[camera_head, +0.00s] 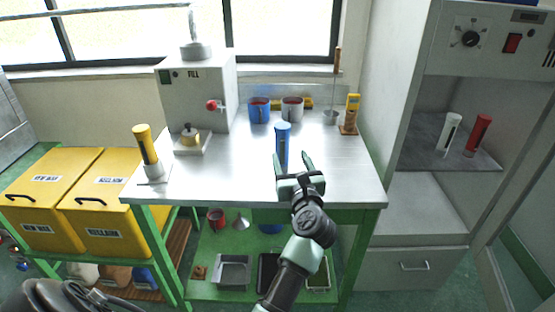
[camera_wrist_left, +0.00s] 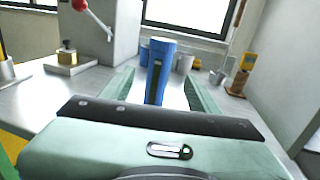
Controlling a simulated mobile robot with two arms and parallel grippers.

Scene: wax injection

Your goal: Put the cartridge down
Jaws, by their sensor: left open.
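The blue cartridge (camera_head: 282,140) stands upright on the bare metal top of the workbench (camera_head: 230,178). In the left wrist view the blue cartridge (camera_wrist_left: 158,65) shows between the fingers, with a dark strip down its side. My left gripper (camera_head: 292,160) is open, its fingers pointing at the cartridge from the near side. The left gripper (camera_wrist_left: 160,82) holds nothing. I cannot tell whether the cartridge is between the fingertips or just beyond them.
A yellow cartridge (camera_head: 146,145) stands at the bench's left. A filling machine (camera_head: 205,90) with a red-knobbed lever is behind it. Blue (camera_head: 259,110) and grey (camera_head: 292,108) pots stand at the back. White (camera_head: 449,134) and red (camera_head: 477,134) cartridges stand in the right cabinet.

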